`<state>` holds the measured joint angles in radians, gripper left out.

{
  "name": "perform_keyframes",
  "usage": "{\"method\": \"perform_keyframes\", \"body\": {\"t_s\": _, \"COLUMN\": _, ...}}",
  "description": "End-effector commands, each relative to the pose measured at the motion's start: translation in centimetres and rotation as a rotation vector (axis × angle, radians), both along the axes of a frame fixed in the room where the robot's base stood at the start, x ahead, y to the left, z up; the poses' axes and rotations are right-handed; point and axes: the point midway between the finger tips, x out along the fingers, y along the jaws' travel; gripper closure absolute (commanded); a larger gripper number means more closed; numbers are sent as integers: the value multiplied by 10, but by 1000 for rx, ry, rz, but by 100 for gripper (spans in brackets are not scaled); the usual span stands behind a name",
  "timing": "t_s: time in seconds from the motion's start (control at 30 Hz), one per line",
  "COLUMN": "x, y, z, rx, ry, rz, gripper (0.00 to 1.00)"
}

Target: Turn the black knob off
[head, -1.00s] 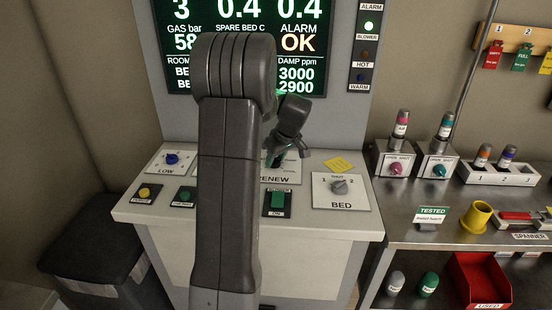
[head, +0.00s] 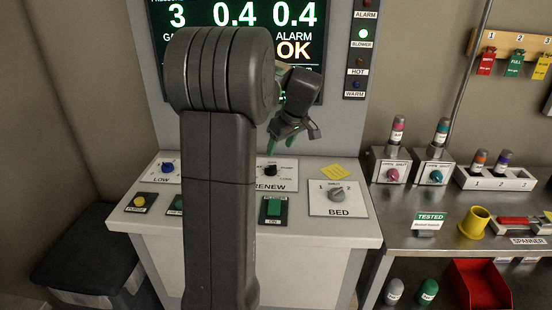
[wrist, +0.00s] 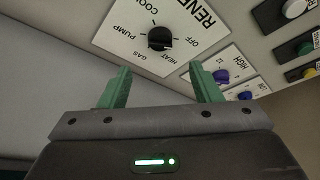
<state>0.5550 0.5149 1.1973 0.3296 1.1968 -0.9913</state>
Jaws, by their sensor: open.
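The black knob (head: 271,170) sits on the white RENEW plate, partly behind my arm in the head view. In the wrist view the black knob (wrist: 160,38) is at the top centre, with the labels COOL, PUMP, GAS, HEAT and OFF around it. I cannot tell for sure which label it points to. My gripper (head: 290,128) is above the panel, clear of the knob. In the wrist view my gripper (wrist: 157,72) is open and empty, its green fingers apart on either side below the knob, not touching it.
A blue LOW knob (head: 167,168) is at the left, and a grey BED knob (head: 337,195) at the right. A green button (head: 274,208) is near the panel front. A blue HIGH knob (wrist: 220,76) shows in the wrist view. A lit display (head: 230,40) stands behind.

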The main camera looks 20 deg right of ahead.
Motion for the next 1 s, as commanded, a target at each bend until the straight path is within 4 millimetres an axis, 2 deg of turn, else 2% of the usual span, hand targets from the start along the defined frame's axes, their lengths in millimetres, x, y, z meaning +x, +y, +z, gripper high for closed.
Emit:
{"method": "perform_keyframes", "body": {"t_s": 0.1, "x": -7, "y": -3, "z": 18, "rx": -1, "ry": 0, "rz": 0, "gripper": 42}}
{"method": "perform_keyframes", "body": {"t_s": 0.2, "x": -11, "y": -5, "z": 28, "rx": -1, "ry": 0, "rz": 0, "gripper": 42}}
{"method": "perform_keyframes", "body": {"t_s": 0.6, "x": -13, "y": -5, "z": 33, "rx": 0, "ry": 1, "rz": 0, "gripper": 42}}
{"method": "perform_keyframes", "body": {"t_s": 0.77, "x": -11, "y": -4, "z": 28, "rx": 1, "ry": 3, "rz": 1, "gripper": 42}}
{"method": "perform_keyframes", "body": {"t_s": 1.0, "x": 2, "y": 2, "z": -7, "rx": 2, "ry": 4, "rz": 2, "gripper": 42}}
